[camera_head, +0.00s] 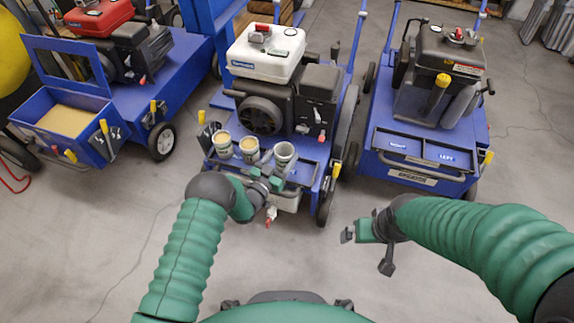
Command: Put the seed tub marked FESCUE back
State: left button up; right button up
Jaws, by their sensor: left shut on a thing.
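Three small round tubs stand in a row at the front of the middle blue machine. The left tub (222,146) and the middle tub (249,149) have tan contents; the right tub (284,152) looks grey inside. Their markings are too small to read, so I cannot tell which is FESCUE. My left gripper (266,180) is at the front of this row, shut, seemingly on the lower part of the right tub; the contact is partly hidden. My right gripper (367,248) is open and empty over the floor, right of the middle machine.
The middle machine (327,203) carries a white tank (266,52) and an engine. A blue machine (415,167) with labelled front trays stands at right. Another at left has a tan-filled bin (68,119). The concrete floor (120,230) in front is clear.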

pick_arm(q)
jog(key=f+b, duration=0.2)
jog(key=w+f+b, duration=0.1)
jog(key=f, duration=0.1)
jog(key=shift+d, duration=0.25)
jog(key=shift+s+r, duration=0.1)
jog(key=shift+r, duration=0.15)
jog(key=shift+d+f, duration=0.1)
jog(key=shift+f, duration=0.05)
jog(key=o, duration=1.5)
